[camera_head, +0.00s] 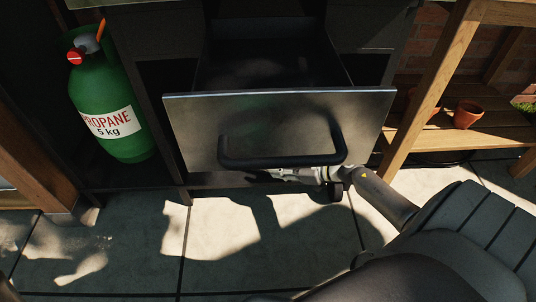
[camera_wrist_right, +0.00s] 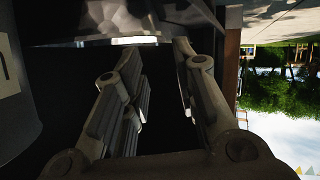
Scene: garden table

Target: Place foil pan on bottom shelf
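I cannot make out a foil pan in either view. My right gripper (camera_head: 262,173) is low in front of the pulled-out dark drawer (camera_head: 200,125), just below its black bar handle (camera_head: 282,160). I cannot tell if it touches the drawer. In the right wrist view its two fingers (camera_wrist_right: 160,45) are spread, with only a dark gap visible between them. A low wooden shelf (camera_head: 488,140) stands at the right in the head view. I cannot tell whether it is the bottom shelf. My left gripper is out of view.
A green propane bottle (camera_head: 118,135) stands in the dark bay left of the drawer. A terracotta pot (camera_head: 467,115) sits on the wooden shelf, behind a slanted wooden post (camera_head: 432,85). Sunlit floor tiles (camera_head: 220,245) in front are clear. The drawer's visible inside looks dark and empty.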

